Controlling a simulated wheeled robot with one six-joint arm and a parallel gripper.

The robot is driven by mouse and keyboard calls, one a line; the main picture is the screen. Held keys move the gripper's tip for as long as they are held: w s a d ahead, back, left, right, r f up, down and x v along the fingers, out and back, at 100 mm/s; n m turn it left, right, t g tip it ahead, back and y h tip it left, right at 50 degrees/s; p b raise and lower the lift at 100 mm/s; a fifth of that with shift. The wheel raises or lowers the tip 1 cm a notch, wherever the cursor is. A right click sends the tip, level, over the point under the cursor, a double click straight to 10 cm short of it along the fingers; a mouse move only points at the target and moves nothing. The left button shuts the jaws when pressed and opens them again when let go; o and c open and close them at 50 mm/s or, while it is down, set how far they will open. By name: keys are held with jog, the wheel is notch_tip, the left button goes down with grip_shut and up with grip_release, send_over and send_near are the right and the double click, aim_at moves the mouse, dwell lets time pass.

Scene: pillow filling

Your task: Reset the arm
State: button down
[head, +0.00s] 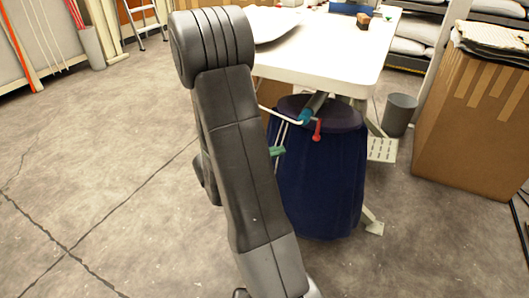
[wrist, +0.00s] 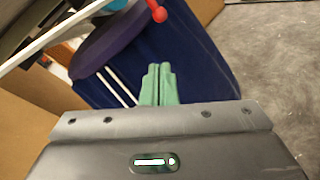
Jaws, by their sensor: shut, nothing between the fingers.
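My gripper shows in the wrist view (wrist: 158,72) as two green fingers pressed together, shut and empty. Behind them in that view is a dark blue cloth-covered bin (wrist: 210,58). In the head view my dark arm rises through the middle of the picture, and the green fingertips (head: 277,151) show just right of it, in front of the blue bin (head: 325,185). I cannot tell whether the fingers touch the bin.
A white table (head: 330,62) stands behind the blue bin. A red-ended handle (head: 318,130) and pale rods show by the bin's top. A large cardboard box (head: 470,125) and a grey bin (head: 399,114) stand at right. The concrete floor at left is clear.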

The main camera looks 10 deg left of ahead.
jog(key=shift+p+v, duration=0.35)
jog(key=shift+v, duration=1.65)
jog(key=shift+r, duration=0.1)
jog(key=d+r+x, duration=0.1)
jog(key=r+x, duration=0.1)
jog(key=x, duration=1.1)
jog(key=shift+s, duration=0.4)
jog(key=shift+f+b, duration=0.15)
jog(key=shift+b, duration=0.15)
